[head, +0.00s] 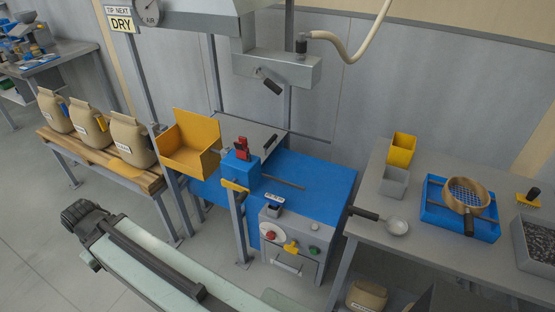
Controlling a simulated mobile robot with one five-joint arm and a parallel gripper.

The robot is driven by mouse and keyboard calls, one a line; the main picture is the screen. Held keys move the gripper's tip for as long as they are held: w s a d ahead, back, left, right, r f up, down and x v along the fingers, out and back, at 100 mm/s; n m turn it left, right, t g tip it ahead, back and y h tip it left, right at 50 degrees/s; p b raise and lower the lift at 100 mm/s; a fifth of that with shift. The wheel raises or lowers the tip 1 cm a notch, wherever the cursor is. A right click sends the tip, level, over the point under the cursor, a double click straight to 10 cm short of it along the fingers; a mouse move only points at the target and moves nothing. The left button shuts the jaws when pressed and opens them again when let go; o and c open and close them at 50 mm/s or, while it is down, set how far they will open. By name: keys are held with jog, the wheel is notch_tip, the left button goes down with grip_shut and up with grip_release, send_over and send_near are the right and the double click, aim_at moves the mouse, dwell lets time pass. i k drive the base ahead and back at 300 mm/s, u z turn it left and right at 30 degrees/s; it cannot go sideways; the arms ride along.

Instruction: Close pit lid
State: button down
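A yellow open-topped box (189,146) with a raised back panel stands at the left end of the blue machine table (315,190). A grey flat panel (251,137) with a dark bar on it lies tilted behind the blue block. I cannot tell for sure which of these is the pit lid; no opening of a pit shows clearly. My arm reaches in from the bottom edge towards the left. Its dark ribbed end (82,215) is over the floor, apart from the table and the box. Its fingers cannot be made out.
A blue block with a red part (241,163) stands on the table, above a grey control box (290,245). Paper sacks (130,140) stand on a wooden bench at left. The grey side table (400,225) at right holds a blue tray, sieve and scoop. Floor at lower left is clear.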

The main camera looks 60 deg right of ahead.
aim_at(262, 140)
jog(key=z, duration=0.2)
jog(key=k, duration=0.8)
jog(key=z, duration=0.5)
jog(key=i, duration=1.5)
jog(key=z, duration=0.15)
